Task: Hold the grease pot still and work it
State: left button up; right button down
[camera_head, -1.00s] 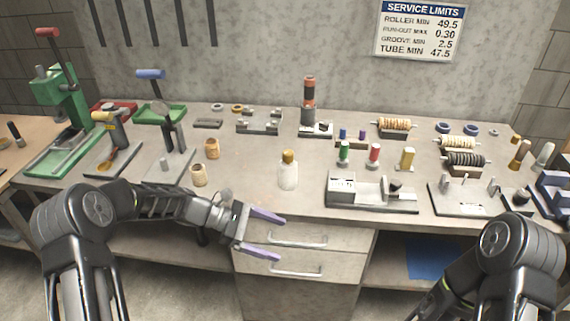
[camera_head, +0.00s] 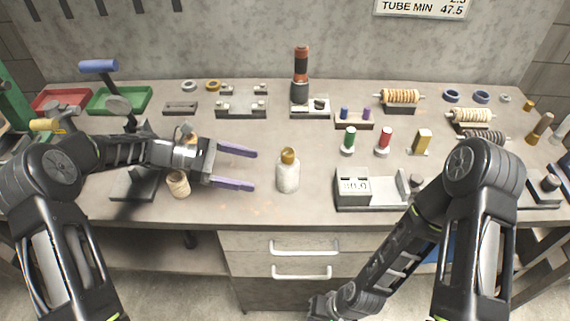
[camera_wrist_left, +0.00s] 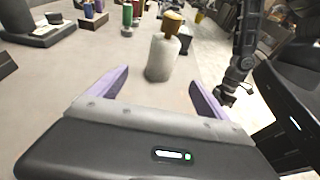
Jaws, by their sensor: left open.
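The grease pot, which I take to be the pale translucent bottle (camera_head: 288,178) with a brass cap, stands upright on the bench near its front edge. My left gripper (camera_head: 255,169) is open and empty just left of it, with its two purple fingers pointing at it. A small gap shows between the fingertips and the pot. In the left wrist view the pot (camera_wrist_left: 162,58) stands ahead, between the lines of the open fingers (camera_wrist_left: 160,80). My right arm reaches down to the bottom of the head view, and its fingers do not show.
A tan wooden cup (camera_head: 178,184) stands beside my left wrist. The bench around the pot is clear.

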aim_at(283, 177)
pick_arm(q)
jog(key=shift+s, duration=0.1)
jog(key=shift+d, duration=0.1)
jog(key=shift+b+x, duration=1.05)
jog(key=shift+x, duration=3.85)
